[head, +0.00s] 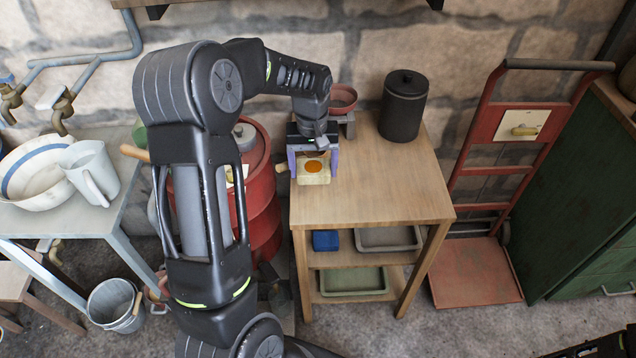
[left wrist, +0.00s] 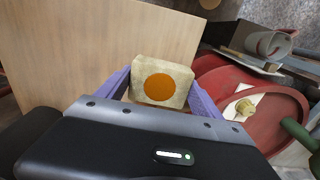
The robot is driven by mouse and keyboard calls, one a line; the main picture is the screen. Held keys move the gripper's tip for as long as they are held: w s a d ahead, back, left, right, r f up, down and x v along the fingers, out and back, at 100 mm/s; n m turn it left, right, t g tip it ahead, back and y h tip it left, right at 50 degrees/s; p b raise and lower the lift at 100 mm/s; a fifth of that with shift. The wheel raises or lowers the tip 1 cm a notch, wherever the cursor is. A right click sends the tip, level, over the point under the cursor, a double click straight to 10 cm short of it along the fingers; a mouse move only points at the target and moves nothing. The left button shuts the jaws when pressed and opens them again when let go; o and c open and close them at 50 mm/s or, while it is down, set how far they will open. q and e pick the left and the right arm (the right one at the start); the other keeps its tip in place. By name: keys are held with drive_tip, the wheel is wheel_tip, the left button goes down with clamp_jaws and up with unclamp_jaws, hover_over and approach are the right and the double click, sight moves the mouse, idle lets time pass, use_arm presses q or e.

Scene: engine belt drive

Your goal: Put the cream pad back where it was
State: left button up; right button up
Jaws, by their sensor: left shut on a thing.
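The cream pad (head: 314,171) is a small block with an orange disc on its face. It is at the left part of the wooden table (head: 400,190), near the table's left edge. My left gripper (head: 314,160), with purple fingers, is shut on it. In the left wrist view the pad (left wrist: 161,82) sits between the two fingers, its orange disc facing the camera. I cannot tell whether the pad touches the tabletop.
A red drum (head: 262,200) stands close on the left. A red hand truck (head: 475,275) is at the right. The table's front and right are clear.

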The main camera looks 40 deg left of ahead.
sight(315, 192)
use_arm(q)
drive_tip(key=shift+s+d+f, duration=0.1)
drive_tip(key=shift+d+f, duration=0.05)
drive_tip(key=shift+f, duration=0.7)
wheel_tip(315, 192, down, 4)
drive_tip(key=shift+r, duration=0.15)
drive_tip(key=shift+f, duration=0.3)
drive_tip(key=o, duration=1.7)
